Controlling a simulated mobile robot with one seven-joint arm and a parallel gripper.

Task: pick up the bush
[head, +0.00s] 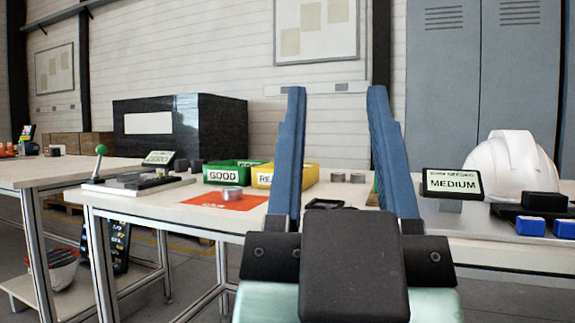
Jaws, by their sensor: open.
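A short grey metal cylinder, which looks like the bush (232,193), stands on an orange mat (205,202) on the workbench, left of my gripper. Two similar small grey cylinders, one (338,177) and another (357,178), stand farther back, seen between my fingers. My gripper (337,92) points up and forward in the middle of the head view. Its two blue fingers are wide apart with nothing held between them. The gripper body hides part of the bench top.
Behind the mat stand a green GOOD bin (222,175) and a yellow bin (262,176). A green-knobbed fixture (135,182) is at left. A MEDIUM display (452,184) and white helmet shell (512,165) stand at right. A dark flat object (325,204) lies between the fingers' lines of sight.

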